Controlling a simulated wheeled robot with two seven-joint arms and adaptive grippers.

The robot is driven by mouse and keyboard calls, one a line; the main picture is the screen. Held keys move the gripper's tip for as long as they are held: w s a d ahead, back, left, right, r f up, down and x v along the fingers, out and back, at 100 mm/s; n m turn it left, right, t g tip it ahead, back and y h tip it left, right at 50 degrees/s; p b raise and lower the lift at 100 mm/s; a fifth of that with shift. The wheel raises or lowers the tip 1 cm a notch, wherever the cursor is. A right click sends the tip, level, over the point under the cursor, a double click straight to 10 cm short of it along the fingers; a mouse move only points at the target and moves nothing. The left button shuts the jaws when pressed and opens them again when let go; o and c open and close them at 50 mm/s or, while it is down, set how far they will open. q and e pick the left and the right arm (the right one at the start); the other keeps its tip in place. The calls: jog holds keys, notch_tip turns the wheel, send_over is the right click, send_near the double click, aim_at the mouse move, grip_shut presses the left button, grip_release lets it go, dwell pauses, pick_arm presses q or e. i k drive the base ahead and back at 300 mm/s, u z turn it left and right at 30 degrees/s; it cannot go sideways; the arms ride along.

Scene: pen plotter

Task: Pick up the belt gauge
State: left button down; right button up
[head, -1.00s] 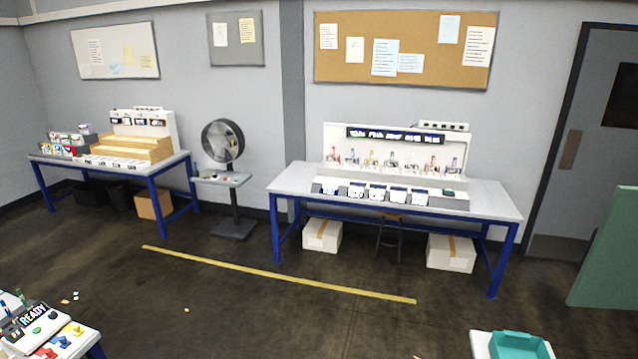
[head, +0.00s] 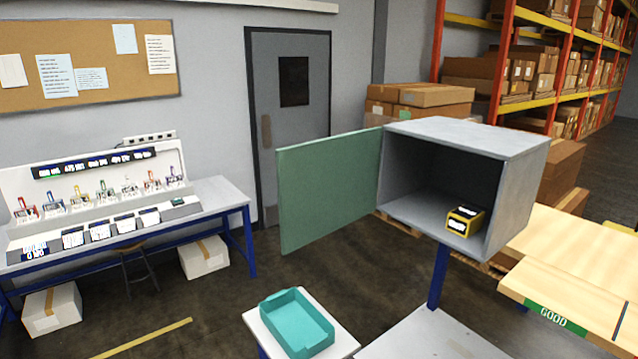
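A small yellow and black box-shaped device (head: 464,220) sits on the floor of an open grey cabinet (head: 520,160), near its front right. It has a white label on its front. It may be the belt gauge, but I cannot read the label to tell. The cabinet's green door (head: 330,188) is swung wide open to the left. Neither of my grippers is in view.
A teal tray (head: 297,322) stands on a small white stand in front of the cabinet. A wooden bench (head: 575,290) with a green "GOOD" label is at right. A blue-legged workbench (head: 225,195) is at left.

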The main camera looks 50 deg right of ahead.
aim_at(464, 221)
jog(key=z, duration=0.3)
jog(key=i, duration=2.45)
jog(key=z, duration=3.55)
jog(key=i, duration=0.5)
jog(key=z, duration=0.05)
